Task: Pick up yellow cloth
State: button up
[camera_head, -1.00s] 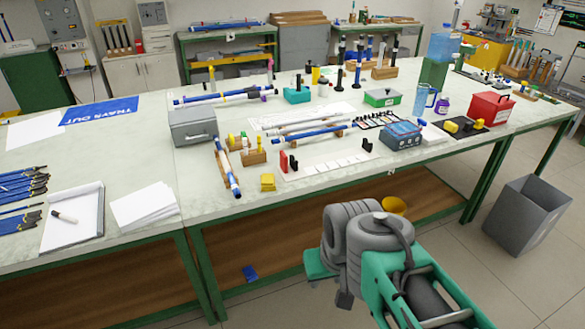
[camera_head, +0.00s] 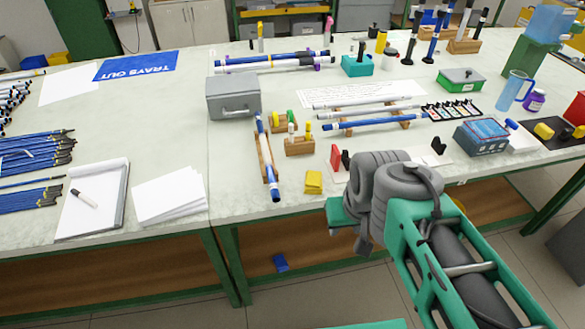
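The yellow cloth (camera_head: 313,182) looks like a small folded yellow piece, lying on the pale tabletop near its front edge, just left of my arm. My arm (camera_head: 400,190), grey and teal, reaches in from the lower right, in front of the table edge. The small dark grey part at its near end (camera_head: 362,244) hangs under a teal block, right of and below the cloth in the picture. The arm is apart from the cloth. The fingers do not show clearly, so I cannot see whether they are open or shut.
Left of the cloth is a wooden rack (camera_head: 265,160) with a blue rod. Behind it is a wooden block (camera_head: 300,146) with small caps. A red piece (camera_head: 335,158) stands close to its right. Paper sheets (camera_head: 169,194) lie left. A blue scrap (camera_head: 280,263) lies below the tabletop.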

aim_at(313, 185)
jog(key=u, duration=0.85)
jog(key=i, duration=0.8)
jog(key=u, duration=0.9)
